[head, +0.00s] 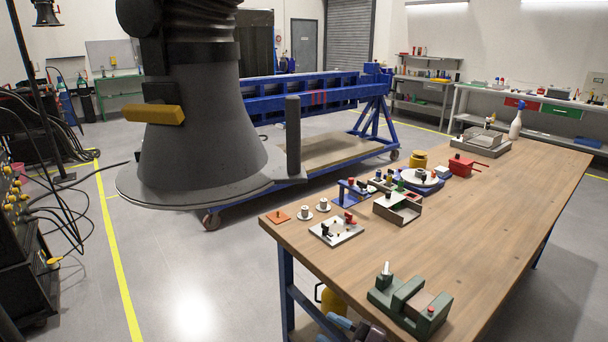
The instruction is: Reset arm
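Neither of my grippers can be made out in the head view. The rotary jig looks to be the round pale plate (433,182) with small coloured parts on it, on the far half of the wooden workbench (480,230). A blue bracket fixture (352,193) stands to its left. An open metal tray (397,207) and a pale plate with small red and black parts (336,229) lie nearer. Two small pale round pieces and an orange plate (278,217) lie at the bench's left edge.
A green vise-like fixture (411,304) stands at the near edge. A red box (462,165), a yellow cylinder (419,159) and a spray bottle (516,124) stand farther back. A large dark hood (205,150) hangs at left. The bench's right side is clear.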

